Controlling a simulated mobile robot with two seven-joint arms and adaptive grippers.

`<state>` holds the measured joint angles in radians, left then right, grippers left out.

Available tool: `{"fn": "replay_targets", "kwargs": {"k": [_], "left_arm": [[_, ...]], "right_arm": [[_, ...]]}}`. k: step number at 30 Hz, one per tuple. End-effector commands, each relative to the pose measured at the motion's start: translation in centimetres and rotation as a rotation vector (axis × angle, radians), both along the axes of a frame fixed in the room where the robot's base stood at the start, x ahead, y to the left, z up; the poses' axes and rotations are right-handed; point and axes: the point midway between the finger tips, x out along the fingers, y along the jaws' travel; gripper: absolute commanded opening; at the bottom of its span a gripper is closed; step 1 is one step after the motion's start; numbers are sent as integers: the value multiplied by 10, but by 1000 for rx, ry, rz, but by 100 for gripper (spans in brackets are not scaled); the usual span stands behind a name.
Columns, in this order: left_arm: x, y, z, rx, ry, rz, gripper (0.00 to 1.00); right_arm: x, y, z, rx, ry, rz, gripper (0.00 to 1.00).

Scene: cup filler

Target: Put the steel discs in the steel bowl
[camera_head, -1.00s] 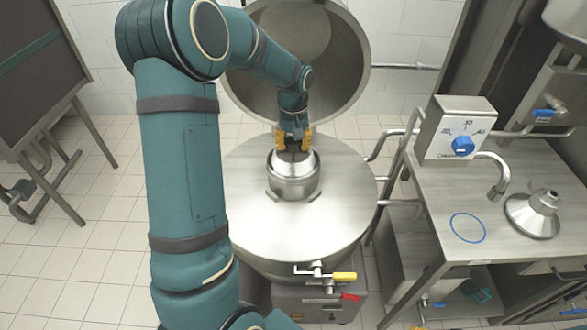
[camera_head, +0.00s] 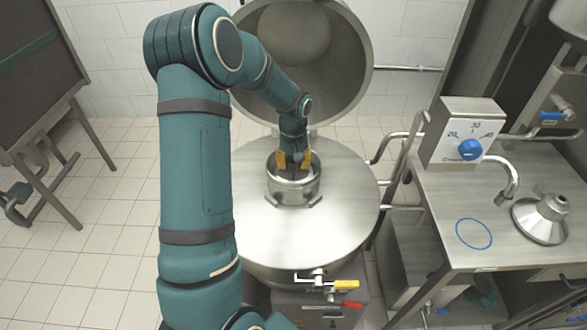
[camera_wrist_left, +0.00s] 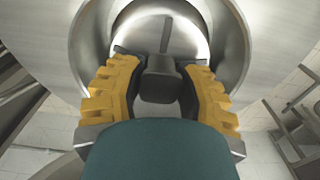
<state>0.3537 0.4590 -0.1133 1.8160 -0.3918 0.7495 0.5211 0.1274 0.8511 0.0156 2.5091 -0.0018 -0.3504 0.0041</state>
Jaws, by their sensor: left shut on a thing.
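The steel bowl (camera_head: 292,190) stands on the wide round lid of the steel vat. My left gripper (camera_head: 294,164), with yellow fingers, points down into the bowl's mouth. In the left wrist view its fingers (camera_wrist_left: 158,85) are closed around the dark grip (camera_wrist_left: 160,70) of a shiny steel disc (camera_wrist_left: 185,38). The disc sits within the round bowl wall (camera_wrist_left: 233,50); whether it touches the bottom is hidden. My right gripper is out of view.
A big open round lid (camera_head: 355,60) stands behind. At the right, a steel table (camera_head: 450,200) carries a control box (camera_head: 463,130), a tap (camera_head: 511,175), a blue ring mark (camera_head: 473,233) and a cone-shaped steel piece (camera_head: 540,220).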

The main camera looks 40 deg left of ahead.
Motion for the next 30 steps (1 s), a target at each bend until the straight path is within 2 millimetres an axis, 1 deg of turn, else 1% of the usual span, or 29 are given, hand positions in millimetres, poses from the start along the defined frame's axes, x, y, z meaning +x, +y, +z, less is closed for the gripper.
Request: {"fn": "replay_targets", "kwargs": {"k": [1,4,13,17,18,20,21,30], "left_arm": [[0,0,-8,0,1,-1,0],[1,0,-19,1,-1,-2,0],[1,0,-20,1,-2,-1,0],[1,0,-24,1,-2,-1,0],[0,0,-25,0,1,-1,41],[0,0,-25,-1,1,-1,62],[0,0,-25,-1,1,-1,66],[0,0,-24,-1,1,-1,66]], "right_arm": [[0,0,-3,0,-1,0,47],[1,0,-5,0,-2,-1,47],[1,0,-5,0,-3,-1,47],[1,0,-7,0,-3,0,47],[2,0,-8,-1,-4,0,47],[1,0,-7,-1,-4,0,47],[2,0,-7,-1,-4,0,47],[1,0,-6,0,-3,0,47]]}}
